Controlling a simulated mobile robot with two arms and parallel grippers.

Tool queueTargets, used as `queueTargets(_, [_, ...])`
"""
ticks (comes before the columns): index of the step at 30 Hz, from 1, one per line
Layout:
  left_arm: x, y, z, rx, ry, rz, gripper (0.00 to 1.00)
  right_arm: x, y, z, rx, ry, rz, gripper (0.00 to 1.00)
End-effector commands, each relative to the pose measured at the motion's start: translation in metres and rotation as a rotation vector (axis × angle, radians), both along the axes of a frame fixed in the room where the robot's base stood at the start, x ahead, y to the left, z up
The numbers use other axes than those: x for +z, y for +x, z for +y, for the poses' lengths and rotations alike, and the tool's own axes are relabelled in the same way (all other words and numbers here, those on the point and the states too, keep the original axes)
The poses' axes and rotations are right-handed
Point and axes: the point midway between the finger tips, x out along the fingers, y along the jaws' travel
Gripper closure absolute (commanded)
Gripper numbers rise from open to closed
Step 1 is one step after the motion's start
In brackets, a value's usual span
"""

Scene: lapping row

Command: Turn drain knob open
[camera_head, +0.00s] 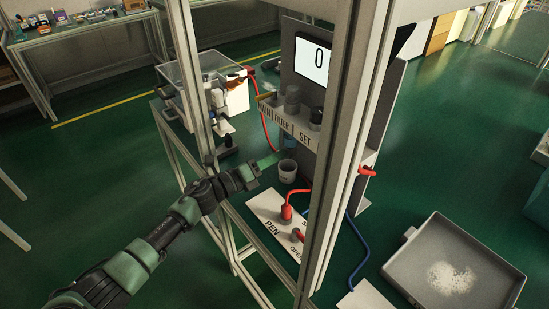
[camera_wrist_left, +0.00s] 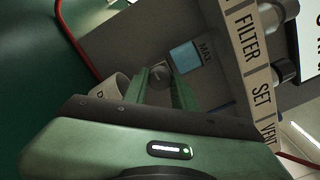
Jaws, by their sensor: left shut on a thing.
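A small grey round knob (camera_wrist_left: 158,82), apparently the drain knob, is on the grey panel beside a blue window marked MAX (camera_wrist_left: 184,57). My left gripper (camera_wrist_left: 156,90) is shut on this knob, with one green finger on each side. In the head view my left gripper (camera_head: 268,162) reaches in from the lower left, below the shelf labelled DRAIN, FILTER and SET (camera_head: 286,127). The knob is hidden by the fingers there. My right gripper is not in view.
Upright frame posts (camera_head: 345,120) stand close right of my left arm. A white plate (camera_head: 262,212) carries red-handled valves (camera_head: 287,212). A red hose (camera_head: 266,125) runs behind the gripper. A grey tray (camera_head: 405,268) with white powder lies at the lower right.

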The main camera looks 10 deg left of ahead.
Motion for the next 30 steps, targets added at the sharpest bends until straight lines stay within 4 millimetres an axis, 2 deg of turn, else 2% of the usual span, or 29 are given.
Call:
queueTargets(1, [0.000,0.000,0.001,0.001,-0.001,0.002,0.68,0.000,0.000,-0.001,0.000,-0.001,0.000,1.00])
queueTargets(3, [0.000,0.000,0.001,0.001,-0.001,0.002,0.52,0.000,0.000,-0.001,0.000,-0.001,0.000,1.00])
queueTargets(14, [-0.001,-0.002,0.003,0.001,0.000,0.000,0.52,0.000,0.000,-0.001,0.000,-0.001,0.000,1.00])
queueTargets(24, [-0.003,-0.040,0.041,0.001,0.002,0.002,0.52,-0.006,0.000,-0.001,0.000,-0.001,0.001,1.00])
queueTargets(30, [-0.001,-0.054,0.054,0.001,0.000,0.000,0.52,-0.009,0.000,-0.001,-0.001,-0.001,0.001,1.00])
